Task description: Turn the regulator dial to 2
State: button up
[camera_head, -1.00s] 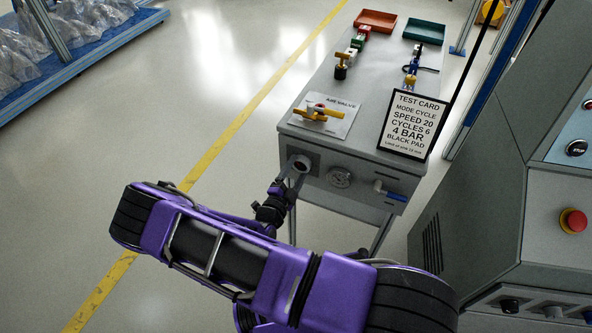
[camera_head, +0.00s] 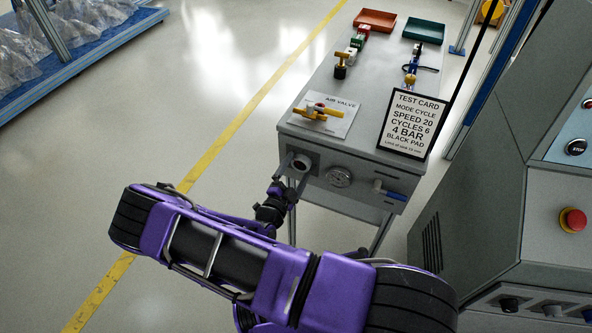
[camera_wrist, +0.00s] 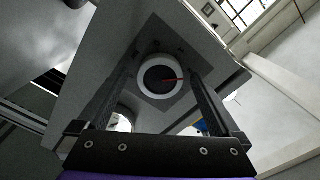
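The regulator dial (camera_head: 301,162) is a round knob on a dark square plate on the bench's front face, at its left. In the wrist view the dial (camera_wrist: 157,82) is a white ring with a dark centre and a red pointer toward the right. My gripper (camera_wrist: 162,70) is open, one finger on each side of the dial. I cannot tell whether the fingers touch it. In the head view my gripper (camera_head: 288,176) is small and dark, just in front of the dial. No scale numbers are readable. A test card (camera_head: 411,124) on the bench reads 4 BAR.
A round gauge (camera_head: 338,176) and a blue-handled valve (camera_head: 389,193) are on the same front face, right of the dial. A yellow air valve handle (camera_head: 318,112) lies on top. A grey machine with a red button (camera_head: 573,220) stands at the right.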

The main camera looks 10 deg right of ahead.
jog(key=v, duration=1.7)
jog(key=shift+s+p, duration=0.15)
jog(key=shift+p, duration=0.2)
jog(key=shift+a+r, duration=0.1)
